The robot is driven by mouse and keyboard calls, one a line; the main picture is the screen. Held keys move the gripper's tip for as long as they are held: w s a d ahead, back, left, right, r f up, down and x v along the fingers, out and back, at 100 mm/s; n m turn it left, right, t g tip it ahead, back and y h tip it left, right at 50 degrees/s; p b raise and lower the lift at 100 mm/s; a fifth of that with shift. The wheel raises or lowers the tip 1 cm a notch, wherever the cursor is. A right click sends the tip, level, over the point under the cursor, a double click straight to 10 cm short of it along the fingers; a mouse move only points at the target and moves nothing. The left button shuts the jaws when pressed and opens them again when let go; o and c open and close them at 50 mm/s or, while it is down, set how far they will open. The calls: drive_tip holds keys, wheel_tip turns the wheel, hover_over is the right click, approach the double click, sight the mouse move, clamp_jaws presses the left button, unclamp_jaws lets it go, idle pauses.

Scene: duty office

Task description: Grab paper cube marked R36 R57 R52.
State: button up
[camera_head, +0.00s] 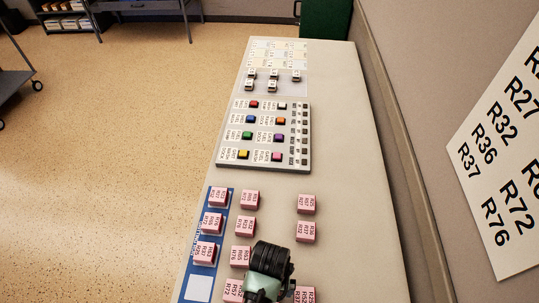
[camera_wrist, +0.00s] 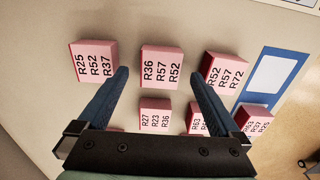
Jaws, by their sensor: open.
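The pink paper cube marked R36 R57 R52 (camera_wrist: 162,66) sits on the table at the top middle of the wrist view, its printed face toward the camera. My gripper (camera_wrist: 158,77) is open, with its two dark fingers spread and their tips at the left and right of this cube. I cannot tell whether the tips are above the cube or level with it. Nothing is held. In the head view my arm's end (camera_head: 270,268) is at the bottom and seems to hide this cube.
Cube R25 R52 R37 (camera_wrist: 94,61) stands close at left, and cube R52 R57 R72 (camera_wrist: 225,72) close at right. Cube R27 R23 R36 (camera_wrist: 155,116) lies between the fingers nearer the palm. A blue strip (camera_head: 217,200) holds several cubes. A button panel (camera_head: 268,137) stands farther back.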

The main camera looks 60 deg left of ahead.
drive_tip(key=shift+f, duration=0.85)
drive_tip(key=shift+c, duration=0.3)
drive_tip(key=c, duration=1.4)
drive_tip(key=shift+r, duration=0.2)
